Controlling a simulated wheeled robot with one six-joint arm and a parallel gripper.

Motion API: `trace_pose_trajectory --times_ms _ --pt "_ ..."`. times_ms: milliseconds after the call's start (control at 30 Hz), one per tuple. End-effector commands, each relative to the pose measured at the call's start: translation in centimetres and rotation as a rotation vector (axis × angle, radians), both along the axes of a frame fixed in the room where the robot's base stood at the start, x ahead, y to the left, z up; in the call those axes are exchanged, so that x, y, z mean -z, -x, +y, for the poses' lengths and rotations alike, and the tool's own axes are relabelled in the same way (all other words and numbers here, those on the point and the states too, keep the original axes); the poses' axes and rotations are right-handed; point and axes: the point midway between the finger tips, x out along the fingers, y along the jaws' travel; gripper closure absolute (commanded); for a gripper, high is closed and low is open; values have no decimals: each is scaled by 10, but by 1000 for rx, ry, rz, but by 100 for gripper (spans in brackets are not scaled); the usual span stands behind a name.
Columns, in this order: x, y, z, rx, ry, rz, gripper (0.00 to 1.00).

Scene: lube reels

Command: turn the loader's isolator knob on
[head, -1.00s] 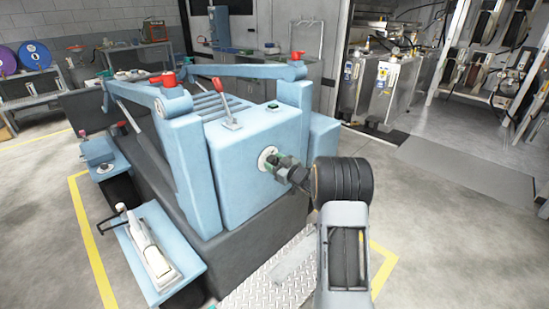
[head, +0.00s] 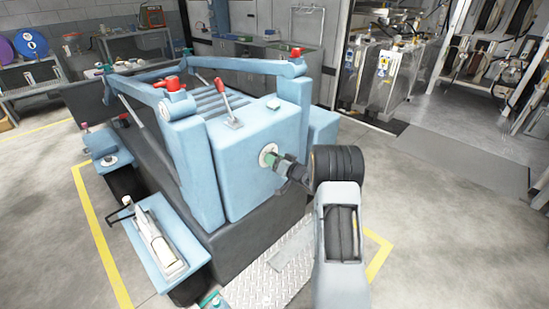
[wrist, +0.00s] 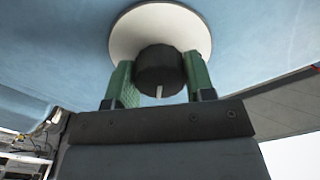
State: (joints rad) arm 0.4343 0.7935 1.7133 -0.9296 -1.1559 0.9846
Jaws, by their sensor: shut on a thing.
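The isolator knob (wrist: 160,72) is a round black knob with a pale mark at its lower edge, on a round white plate (wrist: 160,22) on the loader's blue face. My gripper (wrist: 158,82) has its two green fingers on either side of the knob and is shut on it. In the head view my gripper (head: 276,158) meets the blue loader (head: 245,185) at the white plate (head: 267,155). The knob is mostly hidden there behind the gripper.
A lever with a red grip (head: 225,97) stands on top of the loader, left of the knob. A ledge with a white-handled tool (head: 155,240) juts out at the lower left. A metal tread plate (head: 265,280) lies on the floor in front. Open floor lies to the right.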

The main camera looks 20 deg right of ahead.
Motion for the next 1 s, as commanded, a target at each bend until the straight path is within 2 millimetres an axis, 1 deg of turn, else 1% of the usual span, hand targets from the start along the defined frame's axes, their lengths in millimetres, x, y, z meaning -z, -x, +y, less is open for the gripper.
trace_pose_trajectory --times_ms 233,667,700,933,1000 --pt "0 0 0 1 -41 18 74" --pt "0 0 0 0 -48 20 74" --pt "0 0 0 0 -48 20 48" --pt "0 0 0 0 -46 19 26" --pt "0 0 0 0 -46 19 25"
